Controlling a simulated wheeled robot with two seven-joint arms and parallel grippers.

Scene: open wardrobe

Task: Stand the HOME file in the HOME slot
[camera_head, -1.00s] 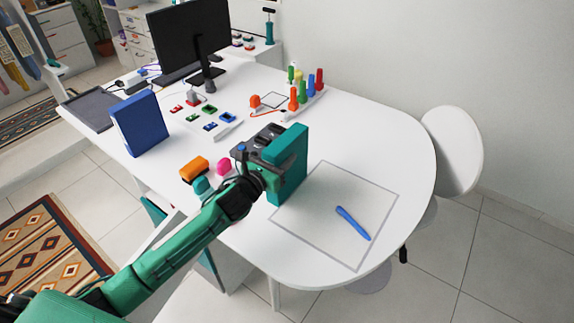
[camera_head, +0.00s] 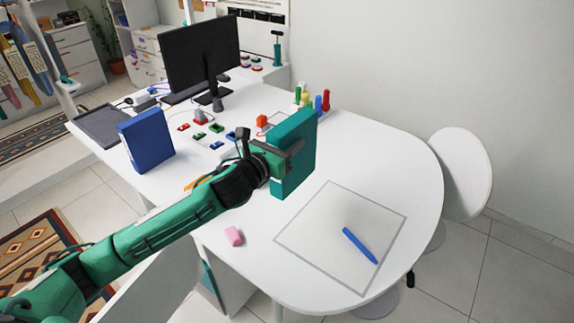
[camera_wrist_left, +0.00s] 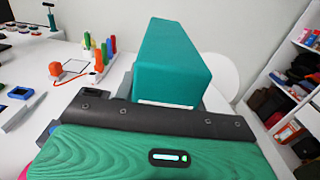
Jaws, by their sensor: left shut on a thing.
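A teal box file (camera_head: 298,150) is held upright by my left gripper (camera_head: 283,158). The gripper is shut on it, and the file appears to be above the white table (camera_head: 400,190). In the left wrist view the teal file (camera_wrist_left: 175,62) stretches away from the dark gripper bar. No label on it can be read. A blue file (camera_head: 146,143) stands upright on the table, left of my left arm. I cannot make out a slot marked HOME. My right gripper is not in view.
A grey square outline (camera_head: 300,262) with a blue pen (camera_head: 360,246) lies at the table's near right. A pink block (camera_head: 233,236) lies near the front edge. Colored pegs (camera_head: 318,100), a monitor (camera_head: 203,52) and small colored pieces are farther back. A white chair (camera_head: 460,175) is right.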

